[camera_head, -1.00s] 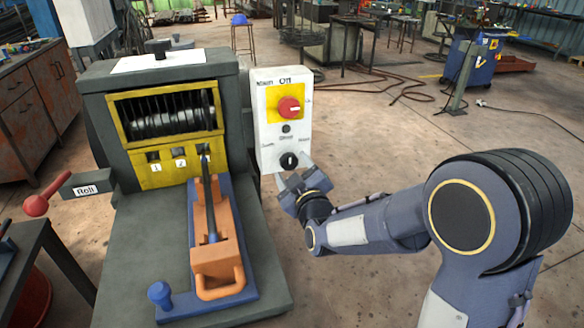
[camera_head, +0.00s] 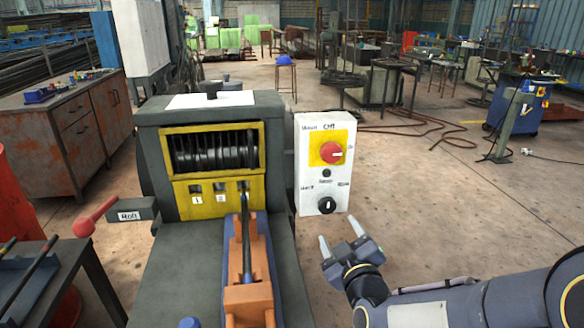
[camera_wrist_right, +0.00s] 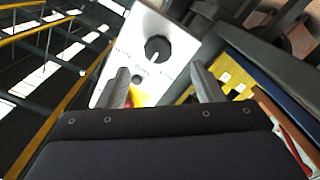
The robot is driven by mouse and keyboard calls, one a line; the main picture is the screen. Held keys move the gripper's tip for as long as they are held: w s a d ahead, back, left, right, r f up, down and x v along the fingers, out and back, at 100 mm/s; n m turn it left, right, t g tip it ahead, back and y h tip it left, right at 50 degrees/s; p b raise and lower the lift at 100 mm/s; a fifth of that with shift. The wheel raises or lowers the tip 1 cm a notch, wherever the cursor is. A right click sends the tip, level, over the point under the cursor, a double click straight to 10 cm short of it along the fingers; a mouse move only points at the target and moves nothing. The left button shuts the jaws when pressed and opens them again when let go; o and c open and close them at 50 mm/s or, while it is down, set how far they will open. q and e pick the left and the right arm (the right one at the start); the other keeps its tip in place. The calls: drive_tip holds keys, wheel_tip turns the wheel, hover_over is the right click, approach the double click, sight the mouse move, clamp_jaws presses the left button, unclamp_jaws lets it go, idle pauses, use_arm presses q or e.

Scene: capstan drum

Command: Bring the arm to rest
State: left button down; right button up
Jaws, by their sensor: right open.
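My right gripper (camera_head: 341,238) is open and empty in the head view. It stands just below and in front of the white control box (camera_head: 311,180), apart from it. The box carries a red knob (camera_head: 331,153) on a yellow plate and a black selector knob (camera_head: 327,205) below it. In the right wrist view the black knob (camera_wrist_right: 158,49) shows ahead, beyond the two spread fingers (camera_wrist_right: 160,88), with nothing between them. My left gripper is in neither view.
The drum machine (camera_head: 212,140) stands left of the box, with a yellow frame. An orange fixture (camera_head: 248,295) lies on its bed. A red-knobbed lever (camera_head: 84,227) marked Roll sticks out left. A bench (camera_head: 30,285) stands at lower left. The floor (camera_head: 470,220) at right is open.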

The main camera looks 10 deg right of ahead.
drive_tip(key=s+d+f+m+g+y, duration=0.1)
drive_tip(key=s+f+m+g, duration=0.2)
drive_tip(key=s, duration=0.6)
drive_tip(key=s+d+f+m+g+y, duration=0.1)
drive_tip(key=s+m+g, duration=0.3)
drive_tip(key=s, duration=0.5)
drive_tip(key=s+d+f+m+g+y, duration=0.1)
drive_tip(key=s+f+m+g, duration=0.15)
drive_tip(key=s+g, duration=0.45)
wheel_tip(320, 180, up, 17)
drive_tip(key=s+t+p, duration=0.2)
drive_tip(key=p, duration=1.4)
drive_tip(key=shift+f, duration=0.2)
